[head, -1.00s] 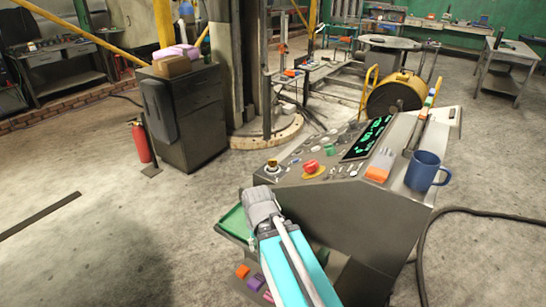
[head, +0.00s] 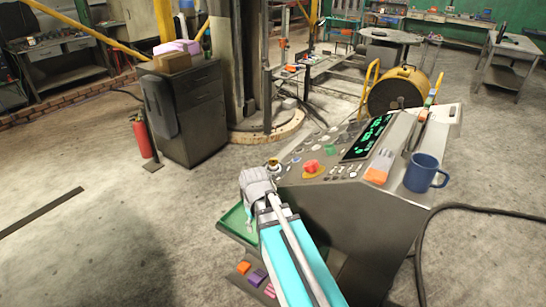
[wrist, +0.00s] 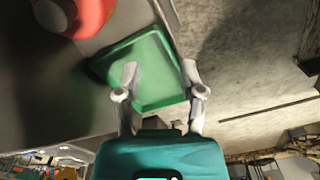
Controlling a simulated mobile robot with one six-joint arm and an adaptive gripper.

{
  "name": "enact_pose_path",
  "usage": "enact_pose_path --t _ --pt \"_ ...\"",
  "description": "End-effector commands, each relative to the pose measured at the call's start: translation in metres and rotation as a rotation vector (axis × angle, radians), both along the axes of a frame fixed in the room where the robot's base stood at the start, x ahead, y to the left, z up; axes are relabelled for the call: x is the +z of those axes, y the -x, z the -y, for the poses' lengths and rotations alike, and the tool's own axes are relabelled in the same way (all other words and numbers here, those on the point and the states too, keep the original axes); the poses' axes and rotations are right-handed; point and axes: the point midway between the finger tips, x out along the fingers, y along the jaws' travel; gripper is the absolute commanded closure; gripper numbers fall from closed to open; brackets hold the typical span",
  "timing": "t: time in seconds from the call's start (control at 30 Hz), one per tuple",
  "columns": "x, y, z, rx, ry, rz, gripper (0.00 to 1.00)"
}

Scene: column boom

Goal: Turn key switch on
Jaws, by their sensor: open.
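The control console (head: 350,210) stands at centre right in the head view. A small brass-and-dark knob on a pale round base, which looks like the key switch (head: 273,163), sits at the panel's near left corner. It is too small to tell its setting. My gripper (head: 248,224) is just left of and below that corner, above a green tray, apart from the switch. In the wrist view my gripper (wrist: 160,70) is open, with nothing between its fingers. A large red part with a pale round piece (wrist: 85,15) shows at upper left there; I cannot tell whether it belongs to the switch.
A red mushroom button (head: 312,166) on a yellow base is right of the switch. The green tray (wrist: 165,90) is beyond my fingers.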

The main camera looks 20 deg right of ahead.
Motion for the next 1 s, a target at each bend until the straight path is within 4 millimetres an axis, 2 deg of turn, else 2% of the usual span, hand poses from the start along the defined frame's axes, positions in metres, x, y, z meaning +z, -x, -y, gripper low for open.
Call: enact_pose_path --t 0.03,0.37,0.7,0.8,1.0 --pt "0.018 -0.017 0.006 0.039 0.0 0.0 0.49" --pt "0.085 -0.098 0.047 0.404 0.0 0.0 0.49" --pt "0.152 -0.178 0.1 0.792 0.002 -0.001 0.49" --pt "0.168 -0.198 0.115 0.896 0.001 -0.001 0.49" --pt "0.189 -0.223 0.138 1.044 0.001 -0.001 0.49"
